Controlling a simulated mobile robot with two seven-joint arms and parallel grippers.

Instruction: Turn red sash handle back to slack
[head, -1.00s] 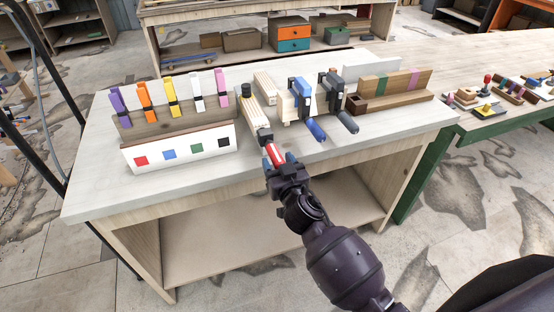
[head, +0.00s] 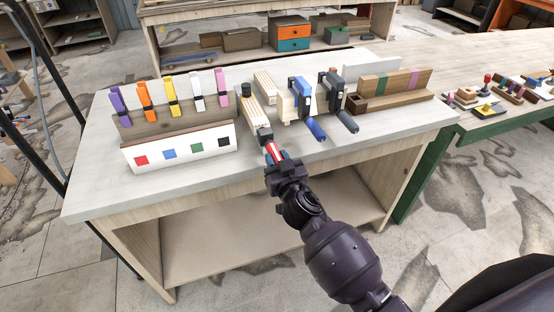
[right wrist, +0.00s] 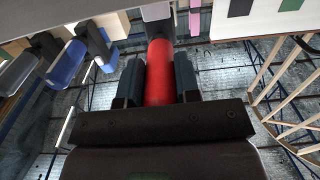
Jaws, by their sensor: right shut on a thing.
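The red sash handle (head: 274,152) points out over the front edge of the pale workbench from its clamp (head: 264,134). It has a white stripe in the head view. My right gripper (head: 281,164) is shut on the handle's outer end. In the right wrist view the red handle (right wrist: 159,75) runs between the two dark fingers of the right gripper (right wrist: 159,85), one on each side. The clamp's bar lies back across the bench with a wooden piece beside it. My left gripper is not in view.
Blue-handled (head: 315,129) and dark-handled (head: 347,121) clamps stand close to the right. A white box with coloured squares (head: 181,148) and a rack of coloured clips (head: 172,122) stand left. The bench's front left top (head: 95,190) is clear.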

